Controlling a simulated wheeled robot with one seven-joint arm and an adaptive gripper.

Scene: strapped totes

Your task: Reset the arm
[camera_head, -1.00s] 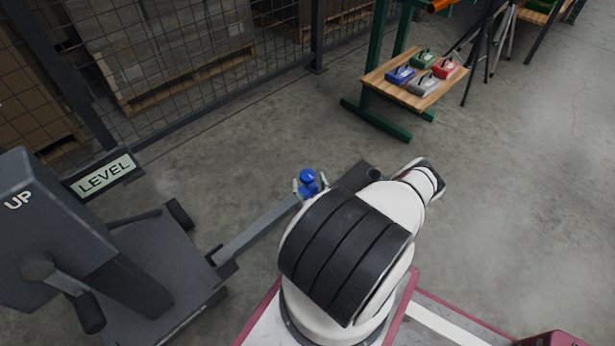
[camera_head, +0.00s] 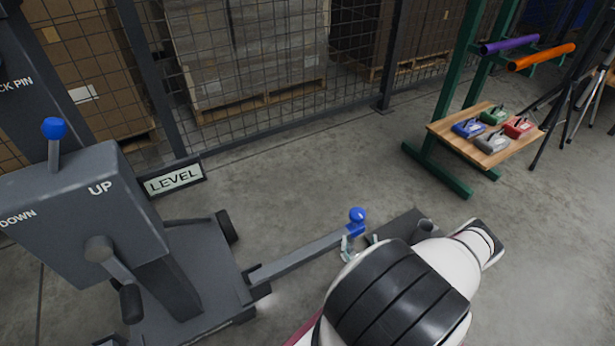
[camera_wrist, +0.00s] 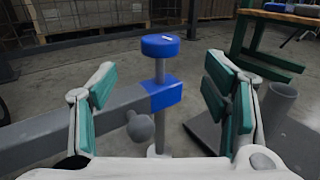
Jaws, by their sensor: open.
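My gripper (camera_wrist: 164,98) is open in the wrist view, its green-padded fingers spread wide at left and right. Between and beyond the fingers stands a blue-capped pin (camera_wrist: 160,46) with a blue collar on a grey bar; I see no contact with the pads. In the head view the blue knob (camera_head: 357,215) shows just past my arm, at the end of the grey bar (camera_head: 300,258). One pale finger of my gripper shows beside it there; my arm hides the rest.
A grey lift machine with a lever box (camera_head: 85,215) and a LEVEL sign (camera_head: 174,179) stands at left. A mesh fence (camera_head: 255,60) runs behind. A wooden shelf (camera_head: 490,150) with several coloured strapped objects is at upper right. Bare floor lies between.

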